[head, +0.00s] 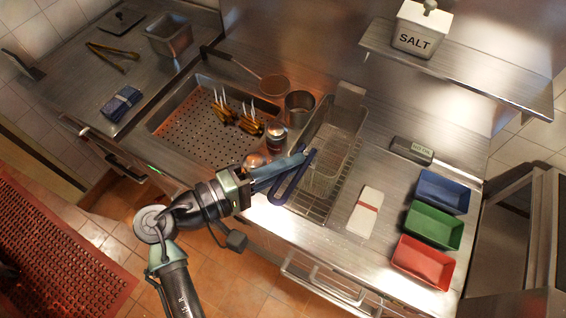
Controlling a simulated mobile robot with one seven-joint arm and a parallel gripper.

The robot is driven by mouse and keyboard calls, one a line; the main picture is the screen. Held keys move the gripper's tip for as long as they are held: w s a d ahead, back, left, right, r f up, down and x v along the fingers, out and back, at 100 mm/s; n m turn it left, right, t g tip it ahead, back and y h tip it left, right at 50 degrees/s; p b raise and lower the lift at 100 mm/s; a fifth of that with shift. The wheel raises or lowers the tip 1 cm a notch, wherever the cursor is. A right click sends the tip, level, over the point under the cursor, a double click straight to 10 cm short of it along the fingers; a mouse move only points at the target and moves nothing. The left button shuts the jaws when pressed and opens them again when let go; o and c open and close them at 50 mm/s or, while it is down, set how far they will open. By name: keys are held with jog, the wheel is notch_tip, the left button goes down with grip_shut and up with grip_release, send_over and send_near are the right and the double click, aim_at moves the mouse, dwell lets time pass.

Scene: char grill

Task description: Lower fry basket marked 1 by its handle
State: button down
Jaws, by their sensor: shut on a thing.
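A wire fry basket (337,127) sits at the fryer well in the middle of the counter, in the head view. Its blue looped handle (287,190) sticks out toward the front. My gripper (301,158) reaches in from the lower left and is shut on the handle near the basket's front end. The fingers cover part of the handle. I cannot read a number 1 on the basket, and its depth in the well is hard to tell.
A metal cup (299,107) and a small jar (277,133) stand close by. Right are a folded towel (365,211) and blue (444,191), green (434,226) and red (423,261) trays.

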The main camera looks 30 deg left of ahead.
jog(key=shift+f+b, duration=1.35)
jog(key=shift+f, duration=0.7)
jog(key=c, duration=0.8)
grip_release()
jog(key=shift+c, duration=0.2)
jog(key=shift+o, duration=0.2)
jog(key=shift+f, duration=0.15)
jog(key=shift+s, duration=0.1)
jog(key=b+v, duration=0.4)
jog(key=v, duration=0.9)
